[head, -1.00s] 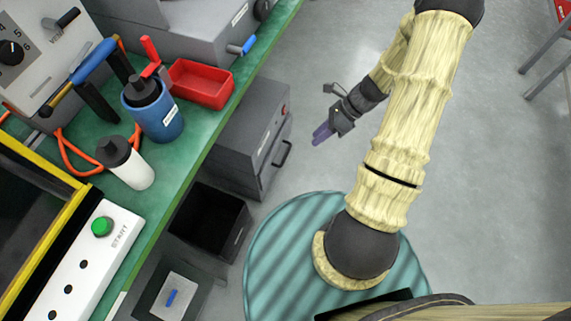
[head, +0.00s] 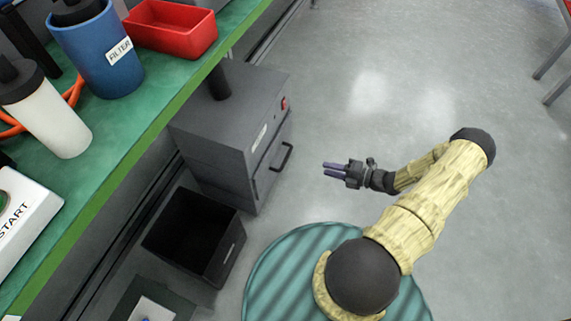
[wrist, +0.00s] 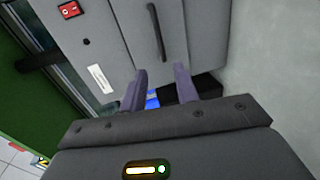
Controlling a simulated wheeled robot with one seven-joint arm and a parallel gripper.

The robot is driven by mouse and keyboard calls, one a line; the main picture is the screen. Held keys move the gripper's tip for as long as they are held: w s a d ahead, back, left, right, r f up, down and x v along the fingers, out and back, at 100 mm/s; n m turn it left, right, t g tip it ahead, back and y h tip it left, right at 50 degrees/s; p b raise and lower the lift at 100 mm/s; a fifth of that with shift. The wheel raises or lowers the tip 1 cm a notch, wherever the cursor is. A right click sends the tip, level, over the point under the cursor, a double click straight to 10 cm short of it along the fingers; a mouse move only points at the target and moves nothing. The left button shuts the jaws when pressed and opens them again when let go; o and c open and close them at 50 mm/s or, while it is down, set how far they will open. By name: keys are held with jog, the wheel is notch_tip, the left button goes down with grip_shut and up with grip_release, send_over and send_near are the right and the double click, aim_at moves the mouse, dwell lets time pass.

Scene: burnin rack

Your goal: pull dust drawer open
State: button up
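The dust drawer (head: 268,160) is the lower front of a grey cabinet (head: 222,110) under the bench, and it looks closed. Its black bar handle (head: 282,158) faces right in the head view; the handle (wrist: 156,32) also shows at the top of the wrist view. My gripper (head: 328,169) is a short way right of the handle, pointing at the cabinet and not touching it. In the wrist view its two purple fingers (wrist: 160,72) are apart with nothing held between them. The handle lies beyond the fingertips.
A red switch (head: 284,103) is on the cabinet front. An open black bin (head: 195,238) stands beside the cabinet. The green bench (head: 140,120) above carries a red tray (head: 172,28), a blue filter canister (head: 98,50) and a white bottle (head: 50,118). The floor right of the cabinet is clear.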

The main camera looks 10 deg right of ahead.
aim_at(286, 159)
jog(key=b+x, duration=0.7)
jog(key=x, duration=1)
jog(key=shift+w+a, duration=0.1)
jog(key=shift+a, duration=0.1)
grip_shut()
